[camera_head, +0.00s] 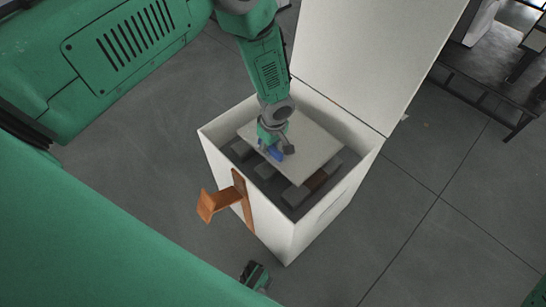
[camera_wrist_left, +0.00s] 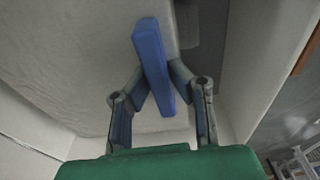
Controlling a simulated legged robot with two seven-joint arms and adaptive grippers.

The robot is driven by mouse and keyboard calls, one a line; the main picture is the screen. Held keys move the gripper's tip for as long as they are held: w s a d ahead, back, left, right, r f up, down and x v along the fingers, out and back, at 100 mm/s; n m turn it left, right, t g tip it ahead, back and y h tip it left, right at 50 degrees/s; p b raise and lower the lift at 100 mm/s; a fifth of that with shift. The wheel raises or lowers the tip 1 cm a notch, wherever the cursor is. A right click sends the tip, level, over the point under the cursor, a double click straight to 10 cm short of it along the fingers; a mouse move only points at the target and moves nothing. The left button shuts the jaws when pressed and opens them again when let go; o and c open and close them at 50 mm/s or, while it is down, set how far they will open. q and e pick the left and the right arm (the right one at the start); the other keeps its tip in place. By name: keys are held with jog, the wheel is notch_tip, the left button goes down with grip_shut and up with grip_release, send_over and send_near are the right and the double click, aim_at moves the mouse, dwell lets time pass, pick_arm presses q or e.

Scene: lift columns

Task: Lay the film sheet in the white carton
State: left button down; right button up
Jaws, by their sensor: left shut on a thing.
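The film sheet (camera_head: 306,147) is a pale flat panel with a blue grip bar (camera_head: 275,153). It lies flat or nearly flat within the open top of the white carton (camera_head: 270,213), over dark contents. My left gripper (camera_head: 270,147) reaches down from above and is shut on the blue bar. In the left wrist view the blue bar (camera_wrist_left: 153,65) stands between the two fingers, with the pale sheet (camera_wrist_left: 80,60) behind it. I cannot tell whether the sheet rests on the contents or hangs just above them.
The carton's lid (camera_head: 375,55) stands open at the back. Dark grey blocks (camera_head: 295,195) show inside around the sheet. A brown bracket (camera_head: 220,200) sticks out from the carton's left side. Dark racking (camera_head: 485,85) stands at the upper right; the floor right of the carton is clear.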

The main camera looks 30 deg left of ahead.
aim_at(272, 157)
pick_arm(q)
jog(key=shift+f, duration=0.3)
jog(key=f, duration=0.2)
jog(key=f+b, duration=0.1)
jog(key=shift+d+f, duration=0.1)
jog(key=shift+d, duration=0.15)
jog(key=shift+a+f+b, duration=0.15)
jog(key=shift+f+b, duration=0.25)
jog(key=c, duration=1.5)
grip_release()
jog(key=shift+o, duration=0.2)
jog(key=shift+r, duration=0.1)
